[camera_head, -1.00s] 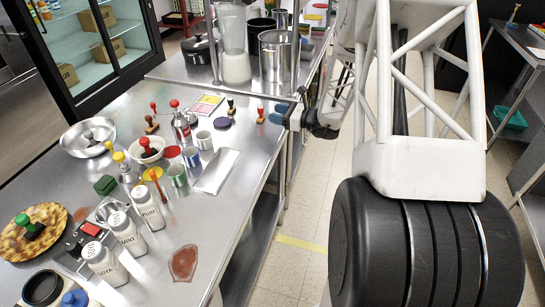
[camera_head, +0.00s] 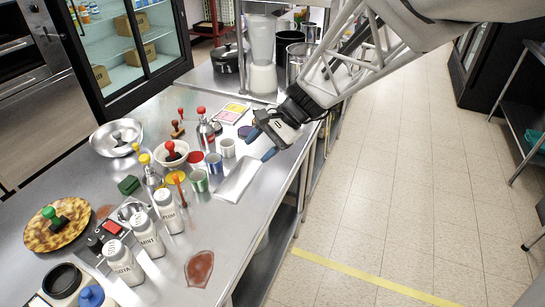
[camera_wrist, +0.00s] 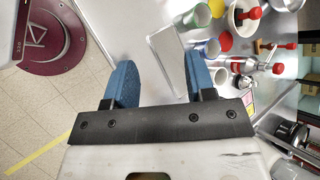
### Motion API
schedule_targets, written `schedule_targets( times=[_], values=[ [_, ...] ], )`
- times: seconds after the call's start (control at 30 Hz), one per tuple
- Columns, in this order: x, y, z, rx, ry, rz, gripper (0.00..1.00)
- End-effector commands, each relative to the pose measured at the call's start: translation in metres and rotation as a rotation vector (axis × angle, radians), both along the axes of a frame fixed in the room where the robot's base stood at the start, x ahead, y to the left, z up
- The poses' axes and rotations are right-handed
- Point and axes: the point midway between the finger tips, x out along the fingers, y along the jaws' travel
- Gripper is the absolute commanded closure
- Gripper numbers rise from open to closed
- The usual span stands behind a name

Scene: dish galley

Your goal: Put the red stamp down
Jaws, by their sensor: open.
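A red-knobbed stamp (camera_head: 170,148) stands in a white bowl (camera_head: 185,158) among the clutter on the steel counter. It also shows in the wrist view (camera_wrist: 249,13). Another red-topped stamp with a wooden base (camera_head: 178,131) stands behind the bowl. I cannot tell which one the task means. My gripper (camera_head: 261,144) is open, with blue fingers apart and nothing between them. It is over the counter's right edge, right of both stamps, above the far end of a pale tray (camera_head: 238,182). In the wrist view my fingers (camera_wrist: 158,62) have the tray beyond them.
Metal cups (camera_head: 214,164) and a red-topped bottle (camera_head: 205,130) stand left of my gripper. White shakers (camera_head: 168,212) and a green stamp (camera_head: 52,220) on a round board are nearer. Bare counter lies near the front right edge.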

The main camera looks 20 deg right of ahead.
Motion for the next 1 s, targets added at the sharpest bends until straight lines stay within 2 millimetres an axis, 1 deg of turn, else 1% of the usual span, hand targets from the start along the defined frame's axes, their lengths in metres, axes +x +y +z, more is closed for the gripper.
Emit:
schedule_targets(
  times=[0.03,0.2,0.3,0.6,0.7,0.8,1.0],
  values=[
    [-0.014,0.006,0.005,-0.047,-0.024,0.048,0.50],
    [-0.056,0.015,0.016,-0.217,-0.105,0.215,0.50],
    [-0.079,0.017,0.022,-0.317,-0.157,0.312,0.50],
    [-0.141,0.013,0.039,-0.614,-0.320,0.593,0.50],
    [-0.157,0.010,0.043,-0.700,-0.368,0.674,0.50],
    [-0.169,0.006,0.046,-0.768,-0.406,0.734,0.50],
    [-0.179,0.002,0.050,-0.840,-0.446,0.799,0.50]
  ],
)
